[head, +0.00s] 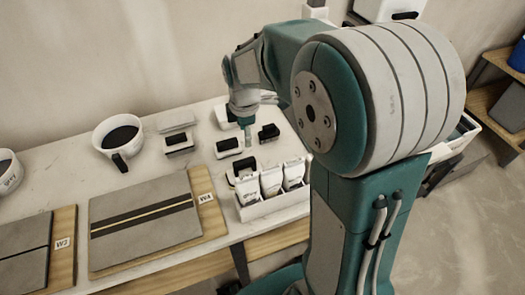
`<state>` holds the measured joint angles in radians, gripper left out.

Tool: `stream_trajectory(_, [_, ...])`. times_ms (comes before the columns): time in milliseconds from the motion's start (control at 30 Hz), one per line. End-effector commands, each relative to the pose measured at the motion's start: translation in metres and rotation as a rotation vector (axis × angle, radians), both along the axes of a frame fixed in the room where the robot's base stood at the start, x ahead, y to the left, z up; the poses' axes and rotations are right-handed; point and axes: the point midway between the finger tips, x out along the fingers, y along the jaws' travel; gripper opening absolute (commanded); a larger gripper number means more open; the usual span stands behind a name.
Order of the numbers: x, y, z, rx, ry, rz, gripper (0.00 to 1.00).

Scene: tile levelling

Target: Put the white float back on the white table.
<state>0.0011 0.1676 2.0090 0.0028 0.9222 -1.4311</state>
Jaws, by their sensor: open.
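The white table (60,158) runs along the wall with tools on it. Several small white-and-black blocks stand near its back right part, among them one at the left (179,142), one in the middle (229,146) and one at the right (268,133). I cannot tell which of them, if any, is the white float. My gripper (248,134) points down above the table among these blocks, small and partly merged with them in the picture. It is open, and I see nothing held in it.
A white bucket (103,129) with dark contents stands left of the blocks. A white box with several bags (272,208) sits at the front right edge. A grey tile panel marked W4 (146,243) lies in front. Wooden shelves (490,98) stand at the far right.

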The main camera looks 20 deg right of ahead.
Motion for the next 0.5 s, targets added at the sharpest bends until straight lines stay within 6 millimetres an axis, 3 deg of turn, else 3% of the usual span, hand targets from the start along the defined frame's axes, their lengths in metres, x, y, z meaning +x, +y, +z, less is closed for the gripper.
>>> stream_trajectory(33, [-0.01, 0.0, 0.016, 0.004, -0.032, -0.072, 0.67])
stream_trajectory(200, [-0.049, 0.0, 0.055, 0.037, -0.126, -0.368, 0.67])
stream_trajectory(500, [-0.126, 0.0, 0.1, 0.173, -0.278, -0.905, 0.67])
